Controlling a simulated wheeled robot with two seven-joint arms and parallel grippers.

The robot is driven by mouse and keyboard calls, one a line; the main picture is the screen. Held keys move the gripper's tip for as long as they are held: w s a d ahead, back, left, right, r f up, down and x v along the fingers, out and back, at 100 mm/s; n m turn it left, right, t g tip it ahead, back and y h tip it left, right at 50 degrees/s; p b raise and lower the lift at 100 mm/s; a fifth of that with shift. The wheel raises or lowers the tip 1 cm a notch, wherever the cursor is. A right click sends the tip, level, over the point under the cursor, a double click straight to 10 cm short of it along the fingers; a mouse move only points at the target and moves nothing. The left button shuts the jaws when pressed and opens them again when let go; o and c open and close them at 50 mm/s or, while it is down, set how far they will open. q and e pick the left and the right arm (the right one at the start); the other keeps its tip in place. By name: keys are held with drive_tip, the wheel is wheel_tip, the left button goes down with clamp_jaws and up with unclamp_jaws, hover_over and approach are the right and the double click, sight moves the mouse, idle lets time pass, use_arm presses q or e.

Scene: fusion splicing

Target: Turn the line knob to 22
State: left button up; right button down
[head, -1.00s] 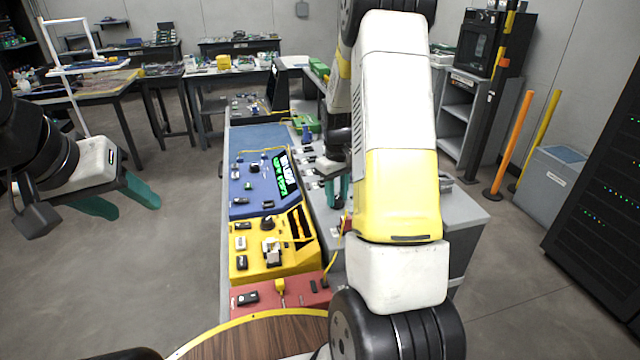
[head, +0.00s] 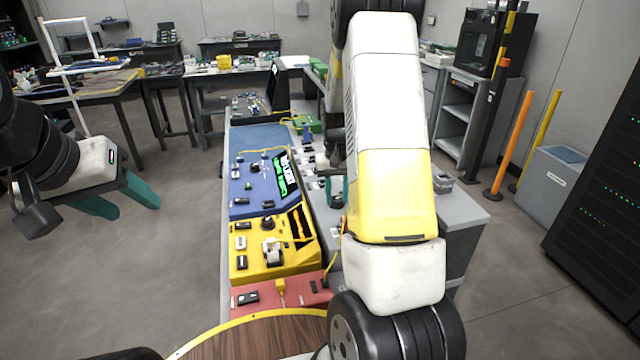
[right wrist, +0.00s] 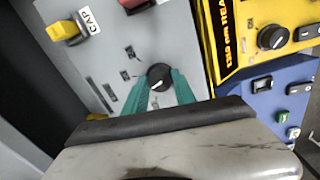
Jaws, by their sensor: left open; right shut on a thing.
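A round black knob (right wrist: 158,77) with a pale pointer mark sits on a grey panel (right wrist: 125,35) in the right wrist view. The two teal fingers of my right gripper (right wrist: 160,84) are shut on it from either side. I cannot read a scale or number at the knob. In the head view my right gripper (head: 336,191) is mostly hidden behind its own arm, over the grey panel right of the blue unit. My left gripper (head: 136,205) is open and empty over the floor at the left.
A blue unit (head: 240,204) with a lit green screen, a yellow unit (head: 245,262) and a red unit (head: 262,299) line the bench beside the grey panel. The floor at left is clear.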

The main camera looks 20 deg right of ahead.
sight(336, 198)
drive_tip(key=shift+w, duration=0.1)
drive_tip(key=c, duration=1)
unclamp_jaws()
wheel_tip(336, 198, up, 8)
drive_tip(key=shift+a+f, duration=0.1)
